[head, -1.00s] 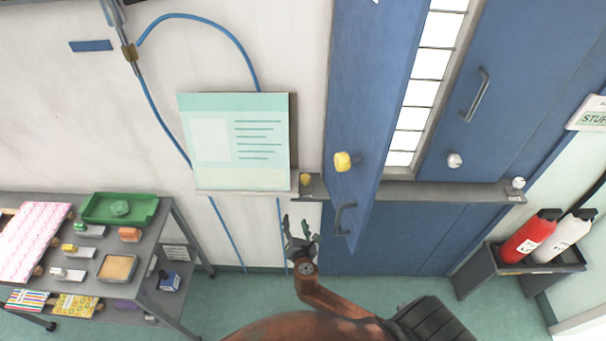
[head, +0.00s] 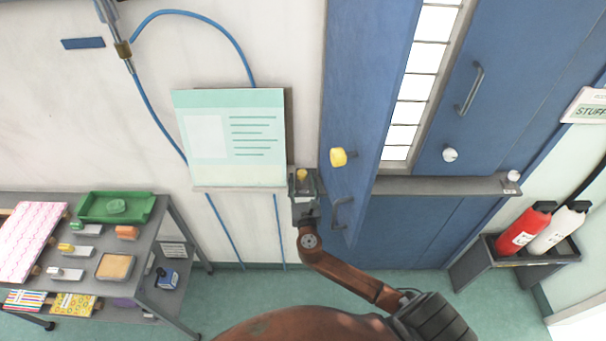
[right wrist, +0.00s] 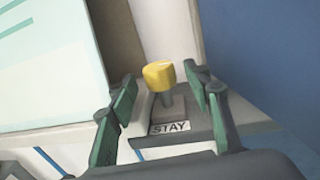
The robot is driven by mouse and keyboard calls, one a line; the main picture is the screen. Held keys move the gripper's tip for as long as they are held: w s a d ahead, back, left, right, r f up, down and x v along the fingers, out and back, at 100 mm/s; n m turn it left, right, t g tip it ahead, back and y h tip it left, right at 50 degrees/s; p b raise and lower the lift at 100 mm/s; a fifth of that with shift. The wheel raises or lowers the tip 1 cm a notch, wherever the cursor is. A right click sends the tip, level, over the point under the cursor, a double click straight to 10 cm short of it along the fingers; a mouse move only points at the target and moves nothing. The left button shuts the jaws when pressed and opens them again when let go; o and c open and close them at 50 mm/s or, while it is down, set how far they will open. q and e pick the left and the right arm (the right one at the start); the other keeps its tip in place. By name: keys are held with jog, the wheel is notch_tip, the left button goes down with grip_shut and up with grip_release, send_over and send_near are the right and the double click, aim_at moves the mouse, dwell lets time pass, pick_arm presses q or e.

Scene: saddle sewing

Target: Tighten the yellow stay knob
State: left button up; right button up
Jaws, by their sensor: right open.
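The yellow stay knob (right wrist: 159,74) stands on a short grey stem above a plate labelled STAY (right wrist: 170,127) in the right wrist view. It also shows small in the head view (head: 302,175), at the left end of the grey rail. My right gripper (right wrist: 165,98) is open, with one green-padded finger on each side of the knob's stem. I see gaps between the fingers and the knob, so they appear apart. In the head view the right gripper (head: 304,190) is at the rail end and partly covers it. My left gripper is in neither view.
A blue door (head: 360,110) stands open just right of the gripper, bearing another yellow knob (head: 338,157) and a handle (head: 341,212). A pale green notice board (head: 232,138) is close on the left. A grey cart (head: 165,235) with trays stands farther left.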

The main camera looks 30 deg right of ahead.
jog(key=shift+x, duration=1.45)
jog(key=shift+c, duration=0.3)
jog(key=c, duration=1.1)
jog(key=shift+h, duration=0.3)
